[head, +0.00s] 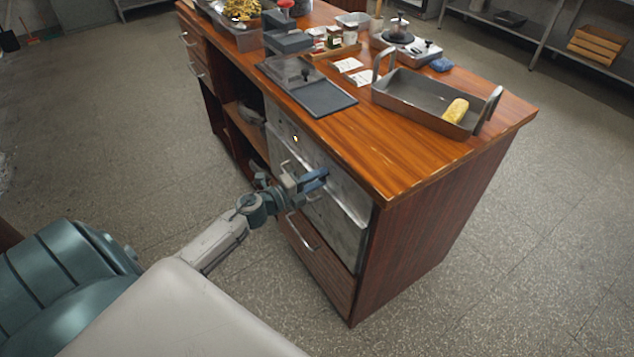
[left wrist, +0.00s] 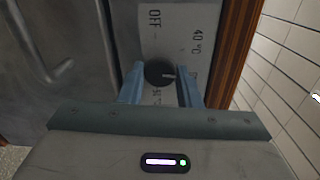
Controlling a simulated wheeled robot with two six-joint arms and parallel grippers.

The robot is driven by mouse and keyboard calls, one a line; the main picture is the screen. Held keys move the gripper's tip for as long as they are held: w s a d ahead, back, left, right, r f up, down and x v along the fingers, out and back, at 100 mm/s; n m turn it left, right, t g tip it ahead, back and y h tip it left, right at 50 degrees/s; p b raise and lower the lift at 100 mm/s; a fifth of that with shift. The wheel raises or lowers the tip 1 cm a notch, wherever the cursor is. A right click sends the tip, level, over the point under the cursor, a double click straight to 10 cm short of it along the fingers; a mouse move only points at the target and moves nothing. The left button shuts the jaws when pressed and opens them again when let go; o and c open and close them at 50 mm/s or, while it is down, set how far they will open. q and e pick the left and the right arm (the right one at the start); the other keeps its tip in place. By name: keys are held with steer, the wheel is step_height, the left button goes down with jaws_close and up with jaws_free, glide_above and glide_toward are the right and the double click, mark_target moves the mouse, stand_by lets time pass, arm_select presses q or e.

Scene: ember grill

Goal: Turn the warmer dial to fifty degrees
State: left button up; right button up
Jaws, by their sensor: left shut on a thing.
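The warmer dial (left wrist: 160,72) is a dark round knob on a pale metal panel (left wrist: 178,32) at the front of the wooden counter. A light pointer mark on the dial points right in the left wrist view. The panel print reads "OFF" (left wrist: 154,20) above the dial and "40 °C" (left wrist: 197,40) at its upper right. Other print is partly hidden by my fingers. My left gripper (left wrist: 160,82) is shut on the dial, one blue finger on each side. In the head view the left gripper (head: 318,180) is at the metal front and hides the dial. My right gripper is out of view.
Bar handles (head: 300,232) stick out close to my left arm. On the wooden counter (head: 420,160) stand a grey tray (head: 410,92) with a yellow item (head: 456,110), a dark plate (head: 325,97) and small jars. The floor beside the counter is clear.

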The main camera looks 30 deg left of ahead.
arm_select(q)
steer(key=shift+f+m+b, duration=0.25)
steer(key=shift+m+b, duration=0.15)
steer(key=shift+m, duration=0.5)
steer(key=shift+m+b, duration=0.7)
steer(key=shift+m, duration=0.9)
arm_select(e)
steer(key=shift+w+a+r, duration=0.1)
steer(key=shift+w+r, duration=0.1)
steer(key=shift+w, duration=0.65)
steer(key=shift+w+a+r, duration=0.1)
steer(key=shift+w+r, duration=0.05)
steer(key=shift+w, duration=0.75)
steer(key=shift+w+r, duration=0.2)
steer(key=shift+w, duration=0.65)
arm_select(q)
steer(key=o, duration=0.9)
steer(key=shift+o, duration=0.2)
steer(key=shift+r, duration=0.1)
